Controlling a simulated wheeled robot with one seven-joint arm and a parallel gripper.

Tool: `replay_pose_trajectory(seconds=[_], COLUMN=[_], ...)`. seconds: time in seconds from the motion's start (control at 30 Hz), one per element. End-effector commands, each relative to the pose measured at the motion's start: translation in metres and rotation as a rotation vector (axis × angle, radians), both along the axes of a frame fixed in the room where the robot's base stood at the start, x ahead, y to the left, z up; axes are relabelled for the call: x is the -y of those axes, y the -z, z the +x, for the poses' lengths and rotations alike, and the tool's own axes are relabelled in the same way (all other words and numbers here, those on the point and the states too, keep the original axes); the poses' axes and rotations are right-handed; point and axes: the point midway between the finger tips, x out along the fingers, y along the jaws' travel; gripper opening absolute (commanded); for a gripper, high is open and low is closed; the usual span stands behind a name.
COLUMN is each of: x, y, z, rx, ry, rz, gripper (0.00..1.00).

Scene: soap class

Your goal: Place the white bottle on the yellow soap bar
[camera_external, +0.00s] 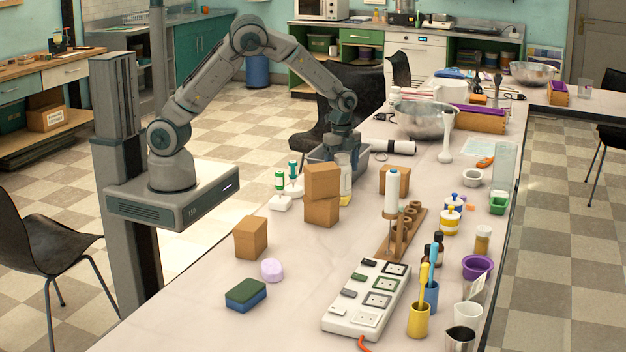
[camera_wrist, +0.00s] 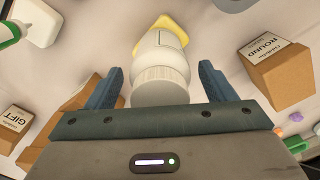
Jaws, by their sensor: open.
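The white bottle (camera_wrist: 160,52) stands under my gripper, its ribbed cap toward the wrist camera; its pale body also shows in the external view (camera_external: 344,163). The yellow soap bar (camera_wrist: 177,28) shows at the bottle's far end in the wrist view, and yellow also shows at the bottle's foot in the external view (camera_external: 346,187). The bottle appears to be on the bar, but the contact is hidden. My gripper (camera_wrist: 162,82) is open, with one finger on each side of the bottle's cap and gaps visible. It points down in the external view (camera_external: 343,148).
Two stacked brown boxes (camera_external: 322,182) stand close in front of the bottle. White-and-green dispensers (camera_external: 280,185) stand to the left. A power strip (camera_external: 367,298) lies nearer the front.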

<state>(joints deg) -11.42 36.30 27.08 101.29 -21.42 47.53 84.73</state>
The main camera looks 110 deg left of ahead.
Motion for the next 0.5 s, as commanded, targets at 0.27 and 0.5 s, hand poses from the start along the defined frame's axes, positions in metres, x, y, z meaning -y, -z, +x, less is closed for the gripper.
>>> replay_pose_trajectory(seconds=[0.27,0.5], x=[0.0,0.0], y=[-0.022,-0.075], z=[0.001,0.001], rx=[0.005,0.006], ry=[0.001,0.0], rz=[0.001,0.002], gripper=[0.77,0.77])
